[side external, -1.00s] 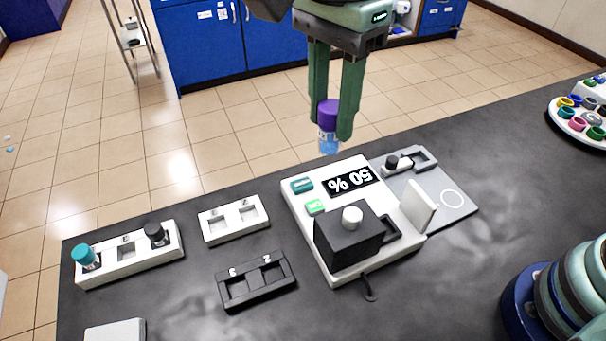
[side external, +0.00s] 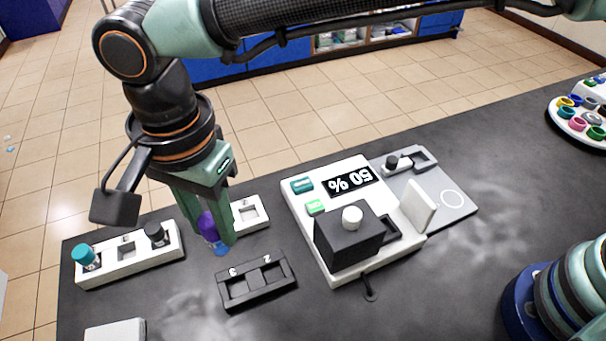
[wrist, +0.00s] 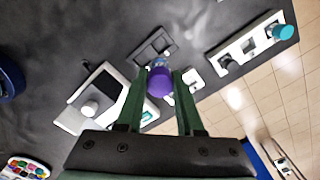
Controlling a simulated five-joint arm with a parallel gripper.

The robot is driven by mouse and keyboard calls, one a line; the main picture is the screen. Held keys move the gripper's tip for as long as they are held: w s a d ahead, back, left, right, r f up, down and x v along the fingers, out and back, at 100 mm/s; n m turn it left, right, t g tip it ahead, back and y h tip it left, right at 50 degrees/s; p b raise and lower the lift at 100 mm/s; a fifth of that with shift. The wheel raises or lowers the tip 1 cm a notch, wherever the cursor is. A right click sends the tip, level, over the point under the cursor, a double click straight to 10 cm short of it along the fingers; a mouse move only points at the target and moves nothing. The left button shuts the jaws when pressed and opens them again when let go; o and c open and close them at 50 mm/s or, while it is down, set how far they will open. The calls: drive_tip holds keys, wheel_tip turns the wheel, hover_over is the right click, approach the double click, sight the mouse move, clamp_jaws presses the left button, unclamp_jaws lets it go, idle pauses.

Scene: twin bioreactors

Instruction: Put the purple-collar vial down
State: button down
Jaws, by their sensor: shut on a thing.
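The purple-collar vial (side external: 209,227) is between the fingers of my gripper (side external: 214,233), which is shut on it. Its collar is purple and its lower part is light blue. It hangs roughly upright, apparently above the bench, just behind and left of the black two-slot rack (side external: 260,296). The white two-slot rack (side external: 262,222) is partly hidden behind my gripper. In the wrist view the purple collar (wrist: 159,83) shows between the fingertips, with the black rack just beyond it. Both slots of the black rack look empty.
A white three-slot rack (side external: 138,267) at left holds a teal-capped vial (side external: 86,256) and a black-capped vial (side external: 156,234), with its middle slot empty. The white device (side external: 345,278) with a "50 %" display stands at right.

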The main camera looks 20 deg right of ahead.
wheel_tip(320, 180, down, 14)
drive_tip(key=shift+r, duration=0.1)
idle(0.4)
drive_tip(key=c, duration=0.5)
unclamp_jaws()
drive_tip(key=shift+c, duration=0.2)
